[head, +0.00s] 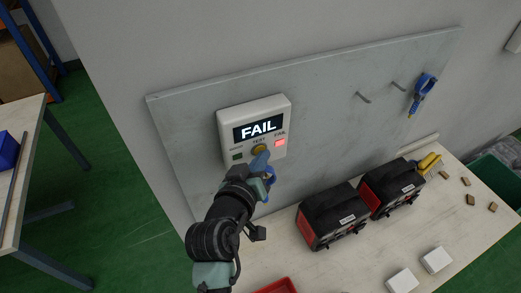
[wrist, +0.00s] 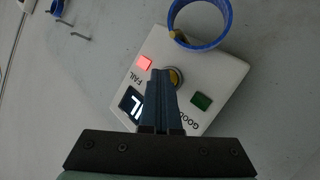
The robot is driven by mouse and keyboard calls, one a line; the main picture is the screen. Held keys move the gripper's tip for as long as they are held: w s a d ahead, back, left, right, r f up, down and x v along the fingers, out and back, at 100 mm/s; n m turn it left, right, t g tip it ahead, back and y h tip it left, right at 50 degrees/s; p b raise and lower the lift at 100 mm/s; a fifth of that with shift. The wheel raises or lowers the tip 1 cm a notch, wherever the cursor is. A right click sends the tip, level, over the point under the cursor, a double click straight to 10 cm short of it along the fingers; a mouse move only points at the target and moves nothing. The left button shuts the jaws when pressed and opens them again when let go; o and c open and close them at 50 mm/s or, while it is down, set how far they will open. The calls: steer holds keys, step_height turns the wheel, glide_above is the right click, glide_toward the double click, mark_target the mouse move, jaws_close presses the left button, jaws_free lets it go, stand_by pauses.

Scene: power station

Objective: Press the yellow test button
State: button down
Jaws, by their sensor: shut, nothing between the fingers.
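The white tester box (head: 226,121) is mounted on the grey wall panel. Its dark display reads FAIL and its red FAIL light (head: 280,142) is lit. The green light (head: 238,156) at the left looks dark. The yellow test button (head: 259,149) sits between them under the word TEST. My gripper (head: 262,158) is shut and empty, its blue fingertips right at the button's lower edge in the head view. In the wrist view the shut fingers (wrist: 161,75) partly cover the button (wrist: 175,78). I cannot tell whether they touch it.
A blue ring (wrist: 226,22) hangs just below the box, close to my gripper. Two black-and-red units (head: 330,217) stand on the bench (head: 375,245). Blue-handled pliers (head: 422,90) hang at the panel's right. White boxes (head: 436,260) and small brown blocks lie on the bench.

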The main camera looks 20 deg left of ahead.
steer(key=shift+s, duration=0.1)
steer(key=shift+s+d+p, duration=0.3)
steer(key=shift+s+d, duration=0.2)
steer(key=shift+d, duration=0.05)
steer(key=shift+s+d+p, duration=0.95)
steer(key=shift+s+d, duration=0.8)
steer(key=shift+d, duration=0.05)
steer(key=w+d+r+m+t+b, duration=0.2)
steer(key=d+r+t, duration=0.1)
steer(key=r, duration=1)
steer(key=w+d+r+m+t+b, duration=0.1)
steer(key=w+d+r+t+b, duration=0.2)
steer(key=r, duration=1)
steer(key=s+d+r+m+t+b, duration=0.1)
steer(key=s+d+r+t, duration=0.1)
steer(key=s+r, duration=0.4)
steer(key=s+d+r+m+t+b, duration=0.1)
steer(key=s+r+t, duration=0.3)
steer(key=r, duration=0.8)
steer(key=s+d+m, duration=0.1)
steer(key=s, duration=0.1)
steer(key=shift+s+r+t+h, duration=0.3)
steer(key=shift+s+r+t, duration=0.1)
